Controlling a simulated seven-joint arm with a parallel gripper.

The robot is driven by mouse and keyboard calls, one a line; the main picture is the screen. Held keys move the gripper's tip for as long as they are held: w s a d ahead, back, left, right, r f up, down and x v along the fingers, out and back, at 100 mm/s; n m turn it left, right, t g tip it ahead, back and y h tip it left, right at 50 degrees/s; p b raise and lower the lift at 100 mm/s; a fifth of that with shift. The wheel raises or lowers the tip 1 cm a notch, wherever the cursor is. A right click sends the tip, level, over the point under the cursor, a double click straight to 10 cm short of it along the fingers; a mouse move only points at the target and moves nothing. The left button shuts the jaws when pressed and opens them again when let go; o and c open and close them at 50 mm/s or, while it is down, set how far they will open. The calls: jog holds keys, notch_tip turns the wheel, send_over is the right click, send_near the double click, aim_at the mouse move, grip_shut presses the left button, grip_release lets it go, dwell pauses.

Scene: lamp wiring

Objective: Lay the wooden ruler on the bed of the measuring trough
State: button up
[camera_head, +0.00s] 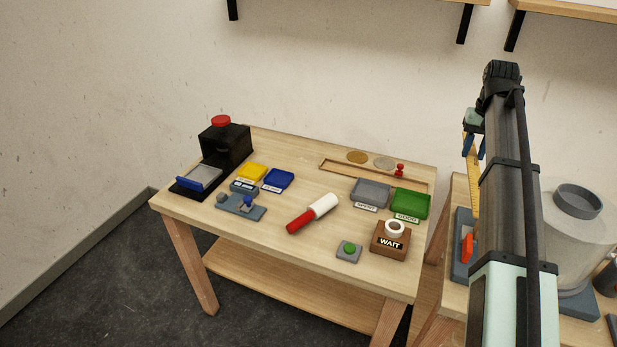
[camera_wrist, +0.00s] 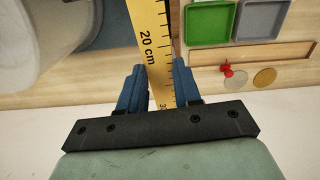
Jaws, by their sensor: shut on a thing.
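The wooden ruler (camera_wrist: 150,35) is yellow with black marks and reads "20 cm" in the wrist view. My gripper (camera_wrist: 160,92) is shut on it, with the blue fingers on either side of its edges. In the head view my gripper (camera_head: 471,147) is raised above the right table, and the ruler (camera_head: 476,190) hangs down from it. A blue-grey piece with an orange part (camera_head: 460,262) lies on that table below, partly hidden by my arm. It may be the measuring trough; I cannot tell for sure.
A large pale drum (camera_head: 580,230) stands right of my arm. The left table holds a green tray (camera_head: 410,204), a grey tray (camera_head: 371,191), a wooden block marked WAIT (camera_head: 381,241), a red-and-white cylinder (camera_head: 312,213) and a black machine (camera_head: 228,147). Shelves hang above.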

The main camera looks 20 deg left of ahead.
jog(key=s+a+f+n, duration=0.2)
jog(key=a, duration=0.9)
jog(key=s+a+f+n, duration=0.1)
jog(key=a+f, duration=0.2)
jog(key=a, duration=0.8)
jog(key=m, duration=0.4)
send_over(297, 189)
notch_tip(297, 189, down, 9)
jog(key=shift+s+f, duration=0.1)
jog(key=shift+f, duration=4.65)
jog(key=shift+f, duration=0.1)
jog(key=o, duration=0.8)
jog(key=shift+c, duration=0.2)
